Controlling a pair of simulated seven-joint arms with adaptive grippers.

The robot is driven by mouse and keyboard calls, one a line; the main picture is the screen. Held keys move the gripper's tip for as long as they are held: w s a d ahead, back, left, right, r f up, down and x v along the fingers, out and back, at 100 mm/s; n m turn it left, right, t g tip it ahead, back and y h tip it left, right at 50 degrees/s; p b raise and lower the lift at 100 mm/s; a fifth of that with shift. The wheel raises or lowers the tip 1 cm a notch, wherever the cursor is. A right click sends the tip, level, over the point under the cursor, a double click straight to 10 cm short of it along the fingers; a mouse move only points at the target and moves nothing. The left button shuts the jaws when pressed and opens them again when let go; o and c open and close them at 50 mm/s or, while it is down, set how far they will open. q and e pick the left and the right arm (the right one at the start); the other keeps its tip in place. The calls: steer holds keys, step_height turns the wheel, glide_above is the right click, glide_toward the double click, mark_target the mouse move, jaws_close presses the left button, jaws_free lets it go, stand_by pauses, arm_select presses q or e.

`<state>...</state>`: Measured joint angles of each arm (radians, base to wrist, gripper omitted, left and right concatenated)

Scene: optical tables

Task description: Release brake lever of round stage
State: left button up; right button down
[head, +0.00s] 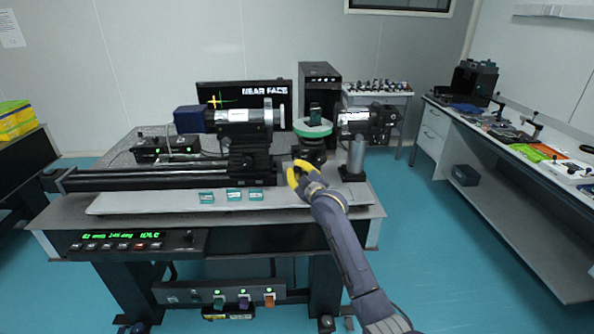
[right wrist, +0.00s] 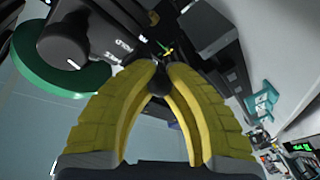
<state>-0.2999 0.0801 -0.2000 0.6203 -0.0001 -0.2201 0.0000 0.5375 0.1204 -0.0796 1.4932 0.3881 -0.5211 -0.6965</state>
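The round stage has a green ring (head: 313,131) on a dark base and stands at the right end of the optical table. In the right wrist view its green rim (right wrist: 60,82) and dark body (right wrist: 85,45) fill the upper left. My right gripper (head: 296,174) has yellow fingers and is just in front of the stage base. In the right wrist view the fingertips (right wrist: 157,70) come close together around a small dark round knob (right wrist: 155,82), which looks like the brake lever's end. The rest of the lever is hard to make out. My left gripper is not in view.
A lens barrel (head: 245,116) stands left of the stage and another barrel unit (head: 360,123) stands right of it. A long dark rail (head: 150,178) runs along the left. Several small teal blocks (head: 231,195) lie on the table front. A monitor (head: 240,92) stands behind.

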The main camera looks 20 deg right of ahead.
stand_by(0.4)
steer(key=shift+s+r+m+g, duration=0.3)
steer(key=shift+r+g, duration=0.25)
steer(key=shift+g, duration=0.55)
steer(key=r+g, duration=0.1)
steer(key=m+g, duration=0.1)
steer(key=g, duration=0.1)
steer(key=shift+r, duration=0.4)
steer(key=g, duration=0.1)
steer(key=r+g, duration=0.1)
steer(key=g, duration=0.1)
steer(key=shift+r+m, duration=0.2)
steer(key=shift+m, duration=0.1)
steer(key=shift+w+d+r+m+g, duration=0.15)
steer(key=shift+r+g, duration=0.15)
steer(key=shift+g, duration=0.5)
steer(key=shift+w+a+r+m+g, duration=0.15)
steer(key=shift+r+g, duration=0.1)
steer(key=shift+g, duration=0.55)
steer(key=shift+d, duration=0.1)
steer(key=c, duration=1.2)
jaws_free()
steer(key=v, duration=1.2)
steer(key=shift+d, duration=0.2)
